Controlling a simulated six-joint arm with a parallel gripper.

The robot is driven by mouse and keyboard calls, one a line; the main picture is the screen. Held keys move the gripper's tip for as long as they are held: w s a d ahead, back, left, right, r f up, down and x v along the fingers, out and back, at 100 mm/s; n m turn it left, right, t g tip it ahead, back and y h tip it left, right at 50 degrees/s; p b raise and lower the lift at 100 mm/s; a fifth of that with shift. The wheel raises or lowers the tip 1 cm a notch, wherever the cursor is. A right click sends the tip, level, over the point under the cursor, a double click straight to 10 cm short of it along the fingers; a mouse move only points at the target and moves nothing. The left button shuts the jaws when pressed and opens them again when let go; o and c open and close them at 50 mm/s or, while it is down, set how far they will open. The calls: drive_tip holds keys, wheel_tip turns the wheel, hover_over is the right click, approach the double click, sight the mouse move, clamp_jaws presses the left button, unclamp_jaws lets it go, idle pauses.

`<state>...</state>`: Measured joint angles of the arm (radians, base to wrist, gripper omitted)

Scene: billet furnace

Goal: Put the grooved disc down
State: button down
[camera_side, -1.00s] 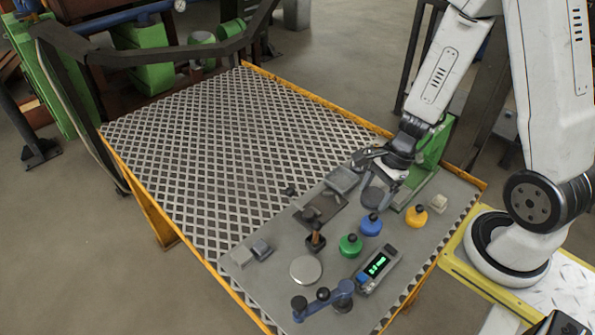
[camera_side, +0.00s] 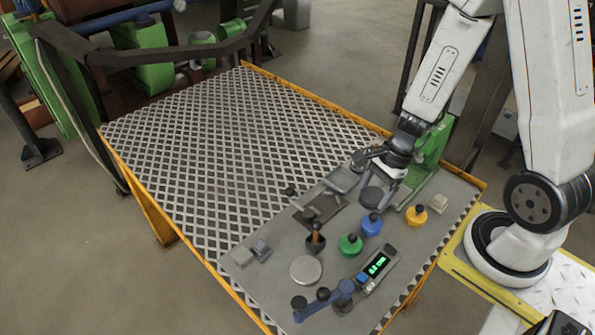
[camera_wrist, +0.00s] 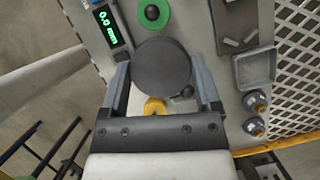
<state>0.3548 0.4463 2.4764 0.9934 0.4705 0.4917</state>
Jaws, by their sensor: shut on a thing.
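The grooved disc, a dark grey round piece, is held by my gripper (camera_side: 382,178) above the grey plate (camera_side: 270,283) on the bench. In the side view the disc (camera_side: 372,198) hangs below the fingers, behind the blue knob. In the wrist view the disc (camera_wrist: 161,66) lies flat between the two fingers of my gripper (camera_wrist: 160,78), face toward the camera. The groove cannot be made out. The fingers are shut on its sides. The disc looks raised above the plate, but its exact height is hard to tell.
Blue (camera_side: 371,226), green (camera_side: 350,246) and yellow (camera_side: 415,215) knobbed pieces stand close to the disc. A digital gauge (camera_side: 378,266), a pale round disc (camera_side: 306,269) and a grey tray (camera_side: 341,180) are also on the plate. The diamond-patterned bench surface (camera_side: 220,160) is clear.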

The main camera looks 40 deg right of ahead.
drive_tip(key=shift+w+a+r+n, duration=0.15)
drive_tip(key=shift+w+a+n, duration=0.1)
drive_tip(key=shift+w+n, duration=0.35)
drive_tip(key=w+a+r+n+g+h, duration=0.1)
drive_tip(key=w+r+n+g+h, duration=0.1)
drive_tip(key=w+n, duration=0.3)
drive_tip(key=w+a+r+n+g+h, duration=0.1)
drive_tip(key=w+n, duration=0.5)
drive_tip(key=n, duration=0.8)
drive_tip(key=shift+w+r+g+h, duration=0.3)
drive_tip(key=shift+r+g+h, duration=0.4)
drive_tip(key=shift+r+g, duration=0.7)
drive_tip(key=shift+r, duration=0.2)
drive_tip(key=s+d+f+m+t+y, duration=0.1)
drive_tip(key=s+d+f+m+y, duration=0.2)
drive_tip(key=s+d+f+m, duration=0.3)
drive_tip(key=s+d+m, duration=0.2)
drive_tip(key=s+d, duration=0.2)
drive_tip(key=shift+f+m+t, duration=0.3)
drive_tip(key=shift+f, duration=0.05)
drive_tip(key=shift+w, duration=0.1)
